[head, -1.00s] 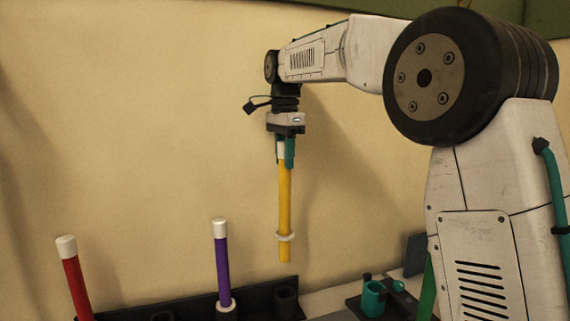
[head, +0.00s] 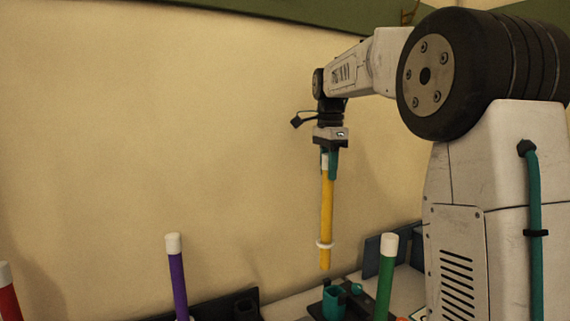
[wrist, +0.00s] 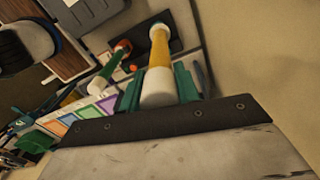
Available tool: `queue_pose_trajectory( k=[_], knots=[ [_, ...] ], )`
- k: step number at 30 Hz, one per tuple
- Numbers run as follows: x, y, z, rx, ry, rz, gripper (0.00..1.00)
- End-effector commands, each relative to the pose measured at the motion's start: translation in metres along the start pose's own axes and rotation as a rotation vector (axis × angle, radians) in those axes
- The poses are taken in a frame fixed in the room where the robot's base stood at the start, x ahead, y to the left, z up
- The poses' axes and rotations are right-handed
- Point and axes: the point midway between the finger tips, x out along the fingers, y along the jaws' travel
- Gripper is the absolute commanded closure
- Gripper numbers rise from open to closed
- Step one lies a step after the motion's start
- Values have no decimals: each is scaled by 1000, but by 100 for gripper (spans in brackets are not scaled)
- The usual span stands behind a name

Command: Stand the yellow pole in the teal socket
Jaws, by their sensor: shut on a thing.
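The yellow pole (head: 326,215) hangs upright from my gripper (head: 328,160), which is shut on its white top end. The pole has a white ring near its lower end, and its bottom is free in the air. The teal socket (head: 334,302) stands on a dark base at the bottom of the head view, below the pole and slightly to its right. In the wrist view the yellow pole (wrist: 159,52) runs away from the teal fingers (wrist: 158,92), with its white end between them. I cannot pick out the teal socket for sure in the wrist view.
A purple pole (head: 178,285) and a red pole (head: 8,298) stand at the left. A dark empty holder (head: 246,308) is right of the purple one. A green pole (head: 385,280) with a white top stands right of the teal socket. The wall is behind.

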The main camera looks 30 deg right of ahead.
Motion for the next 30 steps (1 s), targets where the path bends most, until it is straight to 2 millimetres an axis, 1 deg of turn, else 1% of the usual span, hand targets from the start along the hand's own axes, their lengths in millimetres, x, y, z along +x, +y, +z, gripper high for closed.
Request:
queue_pose_trajectory(
  k=[1,3,5,7,14,24,30],
  knots=[
    [3,6,-14,22,0,1,100],
    [8,12,-26,37,-1,2,100],
    [12,15,-31,41,-1,3,100],
    [19,16,-30,29,-2,7,100],
    [29,14,-29,17,0,1,100],
    [51,14,-29,16,0,0,100],
    [55,14,-29,16,0,0,100]
  ],
)
